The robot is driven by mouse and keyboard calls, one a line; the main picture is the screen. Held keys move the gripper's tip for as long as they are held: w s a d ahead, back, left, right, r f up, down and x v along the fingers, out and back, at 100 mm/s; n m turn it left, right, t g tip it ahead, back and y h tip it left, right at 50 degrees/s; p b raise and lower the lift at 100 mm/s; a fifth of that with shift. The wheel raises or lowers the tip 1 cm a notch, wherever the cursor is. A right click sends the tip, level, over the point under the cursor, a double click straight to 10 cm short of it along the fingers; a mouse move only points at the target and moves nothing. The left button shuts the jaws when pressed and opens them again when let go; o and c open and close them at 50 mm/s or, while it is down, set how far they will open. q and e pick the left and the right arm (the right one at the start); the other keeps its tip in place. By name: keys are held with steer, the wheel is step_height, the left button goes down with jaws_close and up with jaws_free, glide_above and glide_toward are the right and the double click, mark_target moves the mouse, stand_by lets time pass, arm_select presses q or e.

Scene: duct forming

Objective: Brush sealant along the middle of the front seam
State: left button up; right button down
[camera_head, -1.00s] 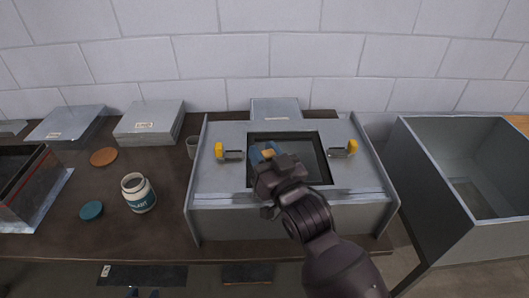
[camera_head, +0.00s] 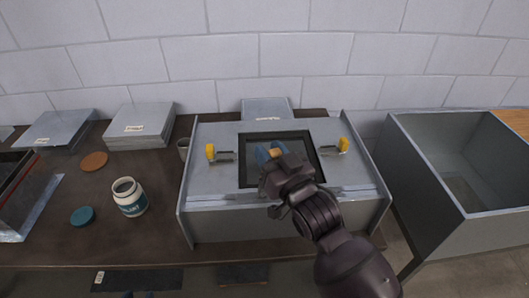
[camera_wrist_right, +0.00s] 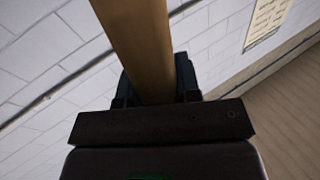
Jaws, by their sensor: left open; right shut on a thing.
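The grey sheet-metal duct (camera_head: 215,185) stands on the bench with a dark-framed square opening in its top. Its front seam (camera_head: 225,200) runs along the front edge; my right arm covers part of it. My right gripper (camera_head: 270,156) is over the opening, shut on the brush's wooden handle (camera_head: 277,152). The handle also fills the jaws in the right wrist view (camera_wrist_right: 140,45). The bristles are hidden. The white sealant jar (camera_head: 130,197) stands open left of the duct. Blue tips of my left gripper (camera_head: 128,294) just show at the bottom edge, mostly cut off.
A teal lid (camera_head: 82,217) and an orange-brown disc (camera_head: 94,161) lie near the jar. Yellow-handled clamps (camera_head: 211,152) (camera_head: 344,146) sit on either side of the opening. A small grey cup (camera_head: 184,150) is beside the duct. A large open metal box (camera_head: 450,230) stands right.

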stand_by(0.3)
steer(key=shift+d+f, duration=0.15)
steer(key=shift+d, duration=1.5)
steer(key=shift+d, duration=1.4)
steer(key=shift+d, duration=1.45)
steer(key=shift+d+f, duration=0.1)
steer(key=shift+d, duration=0.05)
steer(key=shift+d, duration=1.6)
